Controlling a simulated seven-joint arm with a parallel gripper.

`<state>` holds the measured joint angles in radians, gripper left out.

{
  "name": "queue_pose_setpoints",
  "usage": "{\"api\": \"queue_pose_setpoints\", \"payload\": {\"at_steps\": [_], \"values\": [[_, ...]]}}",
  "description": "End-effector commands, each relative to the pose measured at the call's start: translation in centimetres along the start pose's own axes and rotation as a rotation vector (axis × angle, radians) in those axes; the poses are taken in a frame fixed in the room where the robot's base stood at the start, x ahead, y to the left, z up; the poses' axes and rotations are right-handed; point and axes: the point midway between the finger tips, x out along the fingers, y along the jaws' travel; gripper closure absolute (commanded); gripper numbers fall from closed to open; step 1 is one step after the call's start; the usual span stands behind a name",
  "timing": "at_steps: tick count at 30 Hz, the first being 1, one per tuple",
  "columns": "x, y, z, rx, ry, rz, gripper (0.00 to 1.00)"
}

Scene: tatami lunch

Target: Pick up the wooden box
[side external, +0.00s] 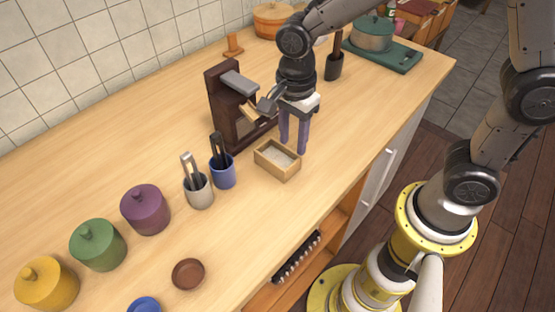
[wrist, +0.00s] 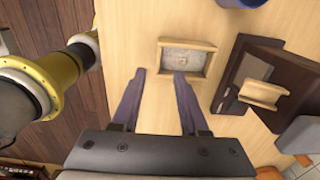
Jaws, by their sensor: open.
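The wooden box (side external: 277,160) is a small, open-topped tray-like box with a pale inside, resting on the counter. In the wrist view the wooden box (wrist: 187,44) lies just beyond my fingertips, with a small light mark on its inner floor. My gripper (side external: 294,147) points down beside the box's right end in the side external view. In the wrist view my gripper (wrist: 160,75) is open, with its two purple-grey fingers apart and only bare counter between them. I cannot tell the exact height of the fingertips above the counter.
A dark wooden stand (side external: 226,105) with grey and wooden levers stands close behind the box. A blue cup (side external: 222,171) and a grey cup (side external: 198,190) with utensils stand to the left. The counter's front edge is near. Bare counter (side external: 245,215) lies in front of the cups.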

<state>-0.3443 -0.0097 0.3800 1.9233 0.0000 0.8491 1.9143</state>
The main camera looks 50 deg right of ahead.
Motion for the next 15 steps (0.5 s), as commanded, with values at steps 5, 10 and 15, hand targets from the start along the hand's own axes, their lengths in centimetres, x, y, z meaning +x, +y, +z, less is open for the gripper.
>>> {"api": "queue_pose_setpoints", "payload": {"at_steps": [5, 10, 15], "values": [[1.3, 0.1, 0.0, 0.0, 0.0, 0.001, 0.56], [3.0, 0.2, -0.1, 0.0, 0.001, 0.003, 0.56], [5.5, 0.3, -0.1, 0.0, 0.001, 0.003, 0.56]]}}
